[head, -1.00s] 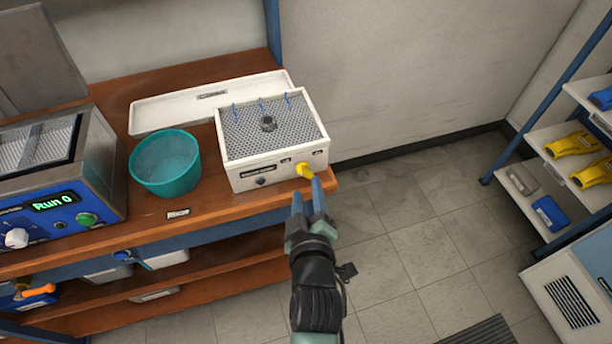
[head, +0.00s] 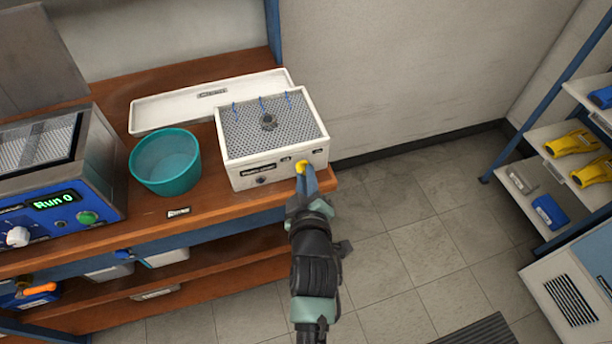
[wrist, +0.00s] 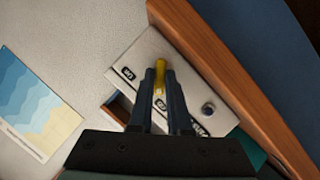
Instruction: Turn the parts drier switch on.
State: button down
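The parts drier (head: 290,163) is the white box with a grey mesh top at the right end of the bench. Its yellow switch handle (head: 301,166) is on the right part of the front panel, partly hidden behind my fingers. In the wrist view the switch handle (wrist: 159,75) stands between my fingertips, with a small dark label on each side of it. My gripper (head: 307,182) reaches to the panel from the front. In the wrist view my gripper (wrist: 160,78) has its fingers close against both sides of the handle.
A teal tub (head: 165,165) stands left of the drier, and a long white tray (head: 208,103) lies behind. A blue-fronted machine (head: 65,205) reading "Run 0" is further left. The floor right of the bench (head: 395,225) is clear. Shelves (head: 545,150) stand at far right.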

dwell(0.5)
jog(key=shift+w+d+m+g+y+b, duration=0.15)
jog(key=shift+m+g+y+b, duration=0.25)
jog(key=shift+m+y+b, duration=1)
jog(key=shift+s+d+m+g+y+b, duration=0.1)
jog(key=shift+d+m+g+y+b, duration=0.25)
jog(key=shift+m+y, duration=1.25)
jog(key=shift+w+m+g+y+b, duration=0.1)
jog(key=shift+m+g+y+b, duration=0.45)
jog(key=shift+m, duration=1.85)
jog(key=c, duration=0.9)
grip_release()
jog(key=shift+o, duration=0.2)
